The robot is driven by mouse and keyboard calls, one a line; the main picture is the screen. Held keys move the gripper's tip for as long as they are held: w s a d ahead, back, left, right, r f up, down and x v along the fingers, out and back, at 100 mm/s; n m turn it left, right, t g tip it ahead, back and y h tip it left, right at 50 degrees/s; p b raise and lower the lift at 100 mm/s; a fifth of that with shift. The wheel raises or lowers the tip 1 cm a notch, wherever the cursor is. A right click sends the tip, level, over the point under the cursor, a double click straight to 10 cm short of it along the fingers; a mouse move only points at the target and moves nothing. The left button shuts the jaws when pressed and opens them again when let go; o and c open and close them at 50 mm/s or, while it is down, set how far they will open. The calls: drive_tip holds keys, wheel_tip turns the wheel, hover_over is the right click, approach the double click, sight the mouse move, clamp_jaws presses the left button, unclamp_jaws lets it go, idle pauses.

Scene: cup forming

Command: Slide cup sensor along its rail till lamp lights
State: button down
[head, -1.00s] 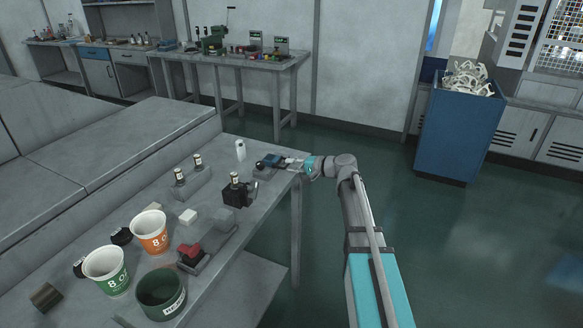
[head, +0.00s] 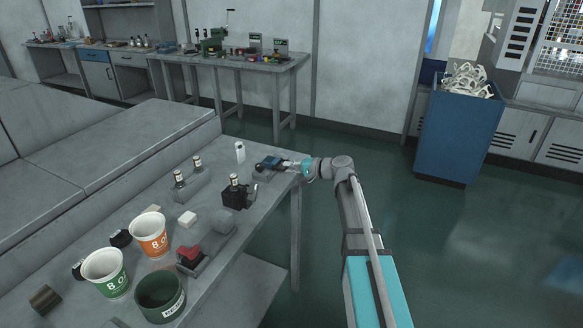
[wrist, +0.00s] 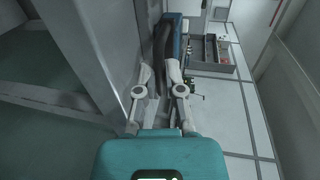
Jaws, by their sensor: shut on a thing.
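In the wrist view my gripper's fingers (wrist: 160,98) are close together on a dark, curved part (wrist: 161,52) beside a blue face. I cannot make out a lamp or whether one is lit.
A white upright bottle (head: 240,152) stands left of the device. A black block holding a vial (head: 236,194), an orange cup (head: 150,235), a green cup (head: 105,272) and a dark green bin (head: 160,295) stand nearer. Open floor lies right of the bench.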

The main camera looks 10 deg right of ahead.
drive_tip(key=shift+s+a, duration=0.1)
drive_tip(key=shift+s, duration=0.1)
drive_tip(key=c, duration=1)
unclamp_jaws()
